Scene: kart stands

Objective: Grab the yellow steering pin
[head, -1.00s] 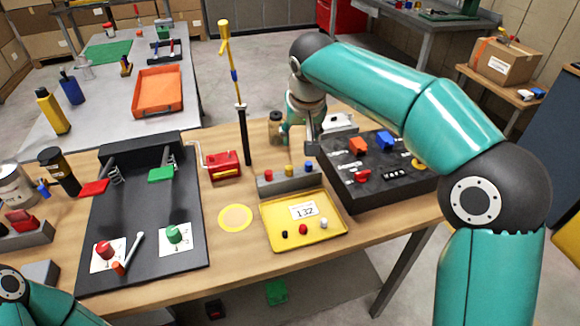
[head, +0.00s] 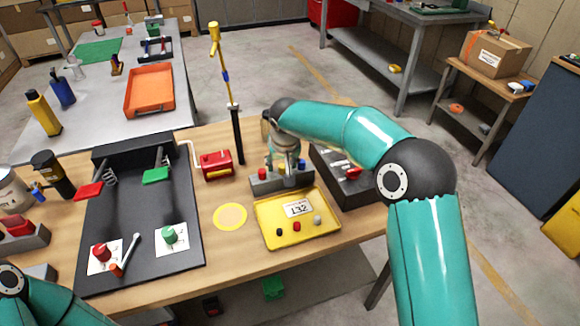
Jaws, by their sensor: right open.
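A grey pin block (head: 283,184) stands behind the yellow tray. A red pin (head: 262,174) shows at its left end and a blue pin (head: 301,165) at its right end. The yellow pin's middle place is largely covered by my right gripper (head: 283,167), so I cannot make out the pin clearly. My right gripper points down over the middle of the block, with its jaws open. I cannot tell whether its fingers are around the yellow pin. My left gripper is out of view; only part of my left arm shows at bottom left.
The yellow tray (head: 262,237) holds a 132 card and small knobs. A tall yellow-topped rod (head: 225,75) stands left of my right arm. A dark parts box (head: 350,190) is partly hidden under that arm. Bare wood surrounds the yellow disc (head: 230,216).

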